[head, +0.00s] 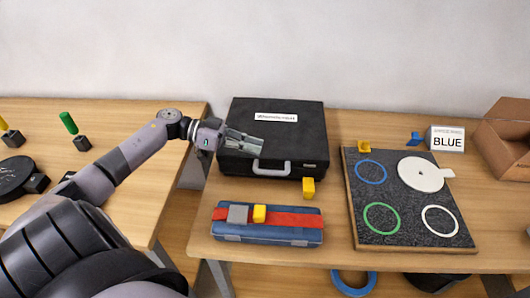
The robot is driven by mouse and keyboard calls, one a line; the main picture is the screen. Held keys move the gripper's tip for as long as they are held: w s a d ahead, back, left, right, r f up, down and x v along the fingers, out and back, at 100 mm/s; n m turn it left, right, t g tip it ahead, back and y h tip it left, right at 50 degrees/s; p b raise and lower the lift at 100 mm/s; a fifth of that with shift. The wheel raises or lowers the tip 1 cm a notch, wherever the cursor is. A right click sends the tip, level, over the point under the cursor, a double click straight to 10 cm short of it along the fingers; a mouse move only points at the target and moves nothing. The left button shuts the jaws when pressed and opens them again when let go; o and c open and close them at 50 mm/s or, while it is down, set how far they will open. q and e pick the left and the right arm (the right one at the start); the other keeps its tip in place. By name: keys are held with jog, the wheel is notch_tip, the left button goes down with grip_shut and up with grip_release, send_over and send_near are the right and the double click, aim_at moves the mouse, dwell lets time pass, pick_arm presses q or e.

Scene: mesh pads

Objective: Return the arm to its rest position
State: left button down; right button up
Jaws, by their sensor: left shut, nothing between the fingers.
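My left arm reaches in from the lower left, and my left gripper (254,146) is at its end. The gripper is shut and empty, pointing right in front of the black case (272,119). My right gripper is not in view.
A blue box with a red band (295,219) lies near the front edge, bearing grey and yellow blocks. A yellow block (308,188) stands behind it. A dark board with rings (413,231) is on the right, beside a "BLUE" sign (447,139) and cardboard box (502,150). A gap separates the tables.

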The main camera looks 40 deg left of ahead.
pick_arm(q)
jog(key=v, duration=0.6)
jog(key=shift+s+a+b, duration=0.2)
jog(key=shift+a+b, duration=0.05)
jog(key=shift+b, duration=0.2)
jog(key=shift+r, duration=0.15)
